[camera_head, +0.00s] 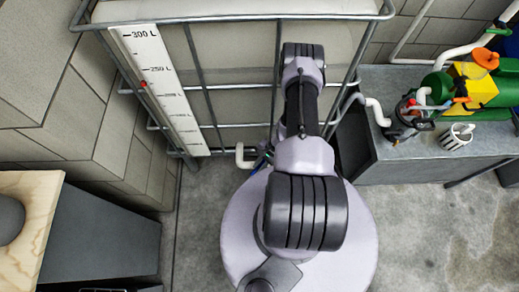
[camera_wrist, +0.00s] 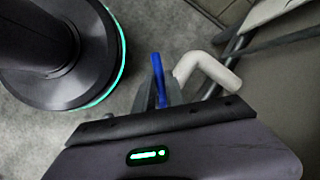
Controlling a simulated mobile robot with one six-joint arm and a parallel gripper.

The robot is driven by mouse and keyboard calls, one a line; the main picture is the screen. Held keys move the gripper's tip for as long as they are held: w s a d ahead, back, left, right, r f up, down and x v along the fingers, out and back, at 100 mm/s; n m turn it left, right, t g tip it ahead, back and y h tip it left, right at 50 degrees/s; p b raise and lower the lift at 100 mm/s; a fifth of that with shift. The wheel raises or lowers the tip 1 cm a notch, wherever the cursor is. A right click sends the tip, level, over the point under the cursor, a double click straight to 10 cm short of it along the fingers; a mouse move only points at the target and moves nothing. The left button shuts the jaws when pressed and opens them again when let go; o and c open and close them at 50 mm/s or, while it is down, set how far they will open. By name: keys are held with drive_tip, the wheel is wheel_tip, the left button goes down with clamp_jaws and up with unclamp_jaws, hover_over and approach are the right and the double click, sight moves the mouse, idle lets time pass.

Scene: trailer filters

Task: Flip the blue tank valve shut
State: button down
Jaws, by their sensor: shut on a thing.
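The blue valve handle (camera_wrist: 157,72) shows in the wrist view as a narrow upright blue strip. My gripper (camera_wrist: 160,92) is shut on it, with a grey finger on each side. A white pipe (camera_wrist: 208,68) bends away just right of the fingers. In the head view my arm covers the gripper and most of the valve. The white outlet pipe (camera_head: 243,158) shows left of the arm, at the foot of the caged tank (camera_head: 235,70). The valve body is hidden, so I cannot tell its exact angle.
A level scale (camera_head: 160,85) with a red marker stands on the tank's metal cage. At right, a grey bench (camera_head: 400,160) holds green, yellow and black equipment and a white slotted cup (camera_head: 457,137). A wooden-topped cabinet (camera_head: 40,205) stands at left. Concrete floor is clear at lower right.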

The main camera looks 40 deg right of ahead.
drive_tip(key=c, duration=1.4)
unclamp_jaws()
drive_tip(key=shift+r, duration=0.1)
drive_tip(key=p+v, duration=0.6)
drive_tip(key=v, duration=1.1)
drive_tip(key=shift+s+d+r, duration=0.1)
drive_tip(key=shift+s, duration=0.05)
